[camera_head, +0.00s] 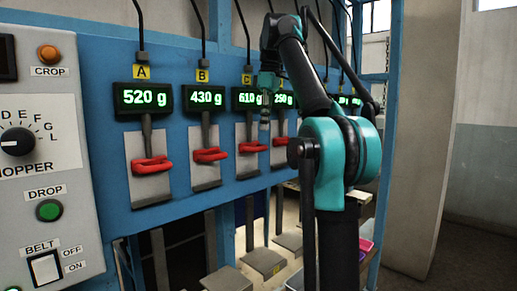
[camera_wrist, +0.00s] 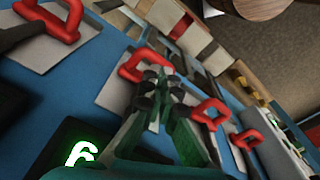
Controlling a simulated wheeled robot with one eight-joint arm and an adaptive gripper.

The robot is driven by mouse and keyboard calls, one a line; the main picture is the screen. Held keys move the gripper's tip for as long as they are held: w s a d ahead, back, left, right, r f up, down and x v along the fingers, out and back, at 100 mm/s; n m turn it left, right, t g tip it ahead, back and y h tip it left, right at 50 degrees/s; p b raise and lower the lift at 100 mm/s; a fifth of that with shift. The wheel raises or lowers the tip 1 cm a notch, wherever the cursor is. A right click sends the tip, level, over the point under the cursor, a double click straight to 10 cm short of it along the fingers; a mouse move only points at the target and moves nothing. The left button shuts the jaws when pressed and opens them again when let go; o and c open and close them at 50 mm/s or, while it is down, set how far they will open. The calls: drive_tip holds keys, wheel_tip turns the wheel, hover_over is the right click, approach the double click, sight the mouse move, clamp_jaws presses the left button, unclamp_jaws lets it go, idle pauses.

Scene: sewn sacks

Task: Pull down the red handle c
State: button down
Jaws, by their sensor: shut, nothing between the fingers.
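The red handle c (camera_head: 252,147) sits at the front of a lever on a pale plate, under the display reading 610 g (camera_head: 247,98) and the yellow C tag. My gripper (camera_head: 265,122) is in front of this column, just above and to the right of the handle. In the wrist view the same handle (camera_wrist: 130,66) shows as a red loop right at the tips of my gripper (camera_wrist: 160,80). The fingers are together and empty. They overlap part of the loop, and I cannot tell whether they touch it.
Red handles A (camera_head: 152,165) and B (camera_head: 210,155) are to the left; handle D (camera_head: 280,141) is close on the right. My arm hides much of the panel further right. A grey control box (camera_head: 50,170) stands at the far left.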

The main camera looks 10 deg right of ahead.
sight(261, 147)
drive_tip(key=shift+w+r+n, duration=0.15)
drive_tip(key=shift+r+n, duration=0.15)
drive_tip(key=shift+r, duration=0.5)
drive_tip(key=shift+a+f, duration=0.1)
drive_tip(key=f, duration=0.6)
drive_tip(key=shift+w+a+f, duration=0.2)
drive_tip(key=shift+a, duration=0.05)
drive_tip(key=shift+f, duration=0.2)
drive_tip(key=shift+f, duration=0.1)
